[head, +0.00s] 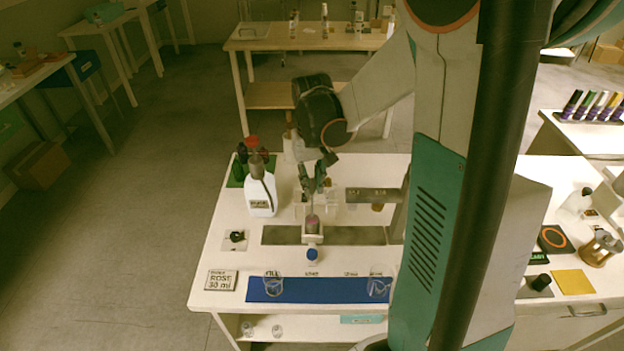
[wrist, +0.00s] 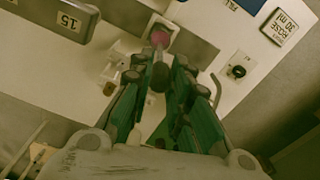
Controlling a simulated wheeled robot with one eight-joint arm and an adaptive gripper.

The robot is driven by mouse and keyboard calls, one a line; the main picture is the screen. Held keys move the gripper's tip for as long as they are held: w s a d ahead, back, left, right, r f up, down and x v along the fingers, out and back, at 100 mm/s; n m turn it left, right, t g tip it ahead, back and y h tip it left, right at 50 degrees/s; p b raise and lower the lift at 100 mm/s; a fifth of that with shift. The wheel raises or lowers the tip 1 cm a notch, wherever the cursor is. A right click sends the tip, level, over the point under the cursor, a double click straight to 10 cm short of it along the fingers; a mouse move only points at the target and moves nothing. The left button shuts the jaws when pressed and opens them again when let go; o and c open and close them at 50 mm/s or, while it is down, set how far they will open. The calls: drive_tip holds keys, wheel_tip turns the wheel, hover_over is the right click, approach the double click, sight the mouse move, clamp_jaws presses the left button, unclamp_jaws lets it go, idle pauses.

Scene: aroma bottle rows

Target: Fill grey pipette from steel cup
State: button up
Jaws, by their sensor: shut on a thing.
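My gripper (head: 315,184) is over the middle of the table, pointing down. In the wrist view its green fingers (wrist: 167,76) are closed around a dark grey rounded piece, which looks like the grey pipette's bulb (wrist: 160,77). The pipette's lower part runs toward a small steel cup (head: 312,224) with pink liquid. The cup sits in a white holder (head: 312,238) and also shows in the wrist view (wrist: 158,38). Whether the tip is in the liquid or just above it I cannot tell.
A blue mat (head: 325,290) with glass beakers (head: 273,283) lies at the front, beside a "ROSE 30 ml" card (head: 220,281). A metal bar (head: 372,195) marked with a number is to the right.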

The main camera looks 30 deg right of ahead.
drive_tip(key=shift+f+b, duration=2.7)
drive_tip(key=shift+f, duration=1.05)
clamp_jaws()
unclamp_jaws()
drive_tip(key=shift+r, duration=0.1)
idle(2.5)
